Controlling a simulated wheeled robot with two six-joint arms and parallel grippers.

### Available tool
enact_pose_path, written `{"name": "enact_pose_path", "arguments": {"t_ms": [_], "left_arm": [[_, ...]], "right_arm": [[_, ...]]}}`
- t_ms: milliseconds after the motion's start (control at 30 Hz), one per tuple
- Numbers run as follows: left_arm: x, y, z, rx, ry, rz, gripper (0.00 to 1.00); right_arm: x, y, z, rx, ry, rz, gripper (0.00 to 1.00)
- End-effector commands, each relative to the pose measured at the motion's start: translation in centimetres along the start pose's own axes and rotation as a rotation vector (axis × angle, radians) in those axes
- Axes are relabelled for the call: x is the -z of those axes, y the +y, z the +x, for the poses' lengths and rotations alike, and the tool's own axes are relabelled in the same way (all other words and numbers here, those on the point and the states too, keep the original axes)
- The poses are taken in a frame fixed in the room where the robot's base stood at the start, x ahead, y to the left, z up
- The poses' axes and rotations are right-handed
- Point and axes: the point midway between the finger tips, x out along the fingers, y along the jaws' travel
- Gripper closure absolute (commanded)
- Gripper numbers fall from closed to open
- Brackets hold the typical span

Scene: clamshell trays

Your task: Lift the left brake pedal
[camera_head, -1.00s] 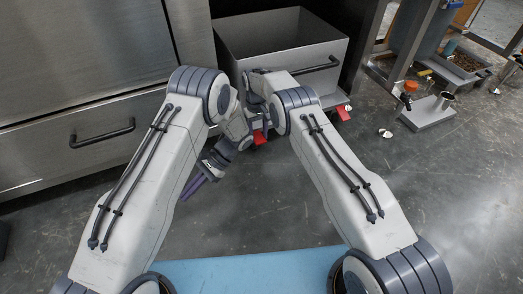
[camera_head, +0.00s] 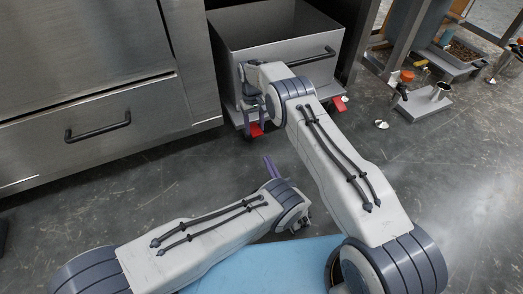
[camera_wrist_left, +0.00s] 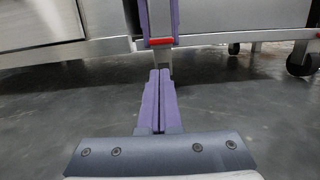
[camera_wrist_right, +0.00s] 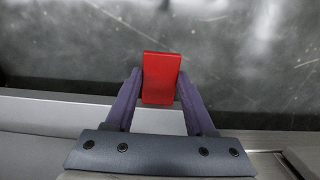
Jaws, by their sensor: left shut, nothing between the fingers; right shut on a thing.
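The left brake pedal (camera_head: 256,130) is a small red tab low on the front of the grey bin cart (camera_head: 290,66). My right gripper (camera_head: 257,122) is shut on it. In the right wrist view the red pedal (camera_wrist_right: 161,78) sits between the two purple fingers. In the left wrist view the pedal (camera_wrist_left: 161,41) shows as a thin red strip, with the right gripper's fingers on both sides. My left gripper (camera_head: 270,165) is shut and empty, with its fingertips (camera_wrist_left: 159,75) together, below and apart from the pedal. A second red pedal (camera_head: 339,103) is at the cart's right.
A steel cabinet with a drawer handle (camera_head: 98,127) stands left of the cart. A small grey stand (camera_head: 425,104) and a round object (camera_head: 381,124) are on the floor at right. A blue surface (camera_head: 270,265) is in front of me. The floor between is clear.

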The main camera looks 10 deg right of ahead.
Motion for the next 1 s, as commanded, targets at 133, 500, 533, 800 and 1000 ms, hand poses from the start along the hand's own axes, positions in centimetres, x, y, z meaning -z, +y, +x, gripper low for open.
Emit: {"name": "enact_pose_path", "arguments": {"t_ms": [133, 500, 533, 800, 1000], "left_arm": [[-0.1, 0.2, 2.4, -0.007, -0.001, 0.000, 1.00], [-0.1, 0.3, 8.5, -0.006, 0.001, 0.000, 1.00], [-0.1, 0.3, 8.7, -0.006, 0.001, 0.000, 1.00], [-0.1, 0.2, 9.5, -0.004, 0.001, 0.001, 1.00], [-0.1, 0.2, 9.5, -0.004, 0.001, 0.001, 1.00]], "right_arm": [[0.2, -0.1, -0.5, 0.002, 0.008, -0.001, 1.00], [0.2, -0.1, -0.5, 0.001, 0.008, -0.001, 1.00], [0.2, -0.1, -0.5, 0.001, 0.008, -0.001, 1.00], [0.2, -0.1, -0.5, 0.001, 0.008, -0.001, 1.00], [0.2, -0.1, -0.5, 0.001, 0.009, -0.001, 1.00]]}}
